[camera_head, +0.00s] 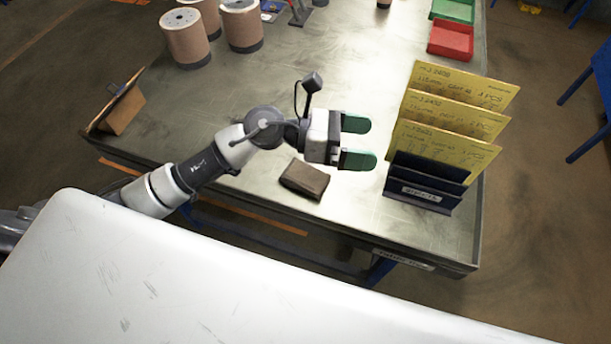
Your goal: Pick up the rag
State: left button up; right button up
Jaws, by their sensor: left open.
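The rag (304,179) is a folded brown cloth lying flat on the metal workbench (240,195), near its front edge. My left gripper (362,142) comes in from the left and has two green fingertips. It is open with nothing between the fingers. It is above the bench, up and to the right of the rag, and apart from it. My right gripper is not in view.
A dark rack (420,191) holding yellow cards (440,146) stands right of my gripper. Several brown cylinders (186,40) stand at the back left. A brown angled board (124,108) is at the left edge. Red (450,39) and green (455,10) bins sit at the back right.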

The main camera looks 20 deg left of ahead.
pick_arm(q)
jog(key=a+f+m+g+y, duration=0.4)
jog(key=a+f+m+y, duration=0.1)
jog(key=f+m+y, duration=0.15)
jog(key=m+y, duration=0.2)
jog(key=y, duration=0.4)
send_near(304, 174)
jog(key=shift+w+d, duration=0.15)
jog(key=shift+d, duration=0.05)
jog(key=shift+g, duration=0.3)
jog(key=p+x, duration=0.1)
jog(key=x, duration=0.3)
jog(key=shift+f+p, duration=0.25)
jog(key=shift+p, duration=0.05)
jog(key=p+x, duration=0.1)
jog(key=x, duration=0.1)
jog(key=p+x, duration=0.1)
jog(key=x, duration=0.2)
jog(key=shift+d+f+p, duration=0.1)
jog(key=shift+f+p, duration=0.15)
jog(key=shift+p, duration=0.05)
jog(key=shift+f, duration=0.25)
jog(key=shift+f, duration=0.1)
jog(key=shift+c, duration=0.5)
